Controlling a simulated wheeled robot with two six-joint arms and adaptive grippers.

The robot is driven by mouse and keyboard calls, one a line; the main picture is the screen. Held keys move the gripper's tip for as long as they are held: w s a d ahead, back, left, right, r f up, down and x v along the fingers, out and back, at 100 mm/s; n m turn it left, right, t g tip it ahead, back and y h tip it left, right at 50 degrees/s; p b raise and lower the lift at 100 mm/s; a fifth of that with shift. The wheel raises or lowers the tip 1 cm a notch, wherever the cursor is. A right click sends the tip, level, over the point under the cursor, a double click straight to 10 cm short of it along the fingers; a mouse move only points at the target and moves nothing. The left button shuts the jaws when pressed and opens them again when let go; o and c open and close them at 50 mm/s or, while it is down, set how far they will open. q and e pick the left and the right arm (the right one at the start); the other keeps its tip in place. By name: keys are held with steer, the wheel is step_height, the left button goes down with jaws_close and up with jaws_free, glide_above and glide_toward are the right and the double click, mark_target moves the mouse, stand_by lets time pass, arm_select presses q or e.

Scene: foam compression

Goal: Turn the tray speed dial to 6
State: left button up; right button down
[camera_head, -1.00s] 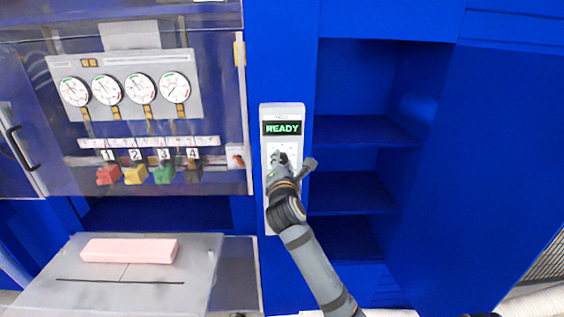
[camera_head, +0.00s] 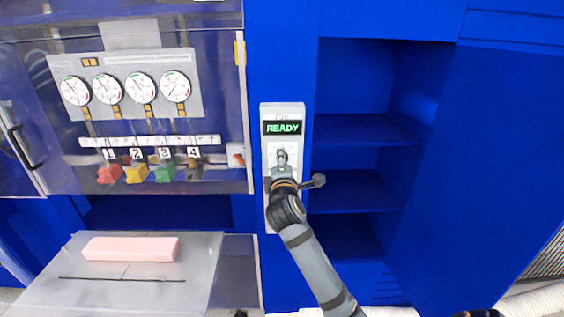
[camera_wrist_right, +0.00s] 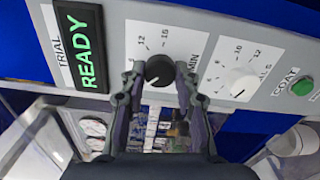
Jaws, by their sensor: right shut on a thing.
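A tall white control panel (camera_head: 285,110) stands on the blue front, with a green READY display (camera_head: 283,128) at its top. In the right wrist view a black dial (camera_wrist_right: 159,69) sits on a white scale plate printed with numbers and "MIN"; the rest of its label is hidden. My right gripper (camera_head: 282,157) is at the panel below the display. Its fingers (camera_wrist_right: 158,76) close on both sides of the black dial. Which number the dial points to cannot be told. My left gripper is not in view.
Left are several gauges (camera_head: 140,88) behind clear doors, and a pink foam block (camera_head: 130,249) on a tray (camera_head: 60,290). Open blue shelves (camera_head: 350,130) stand right.

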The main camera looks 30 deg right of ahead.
stand_by(0.5)
steer(key=c, duration=1)
jaws_free()
steer(key=v, duration=0.7)
steer(key=shift+s+a, duration=0.1)
steer(key=shift+s, duration=0.1)
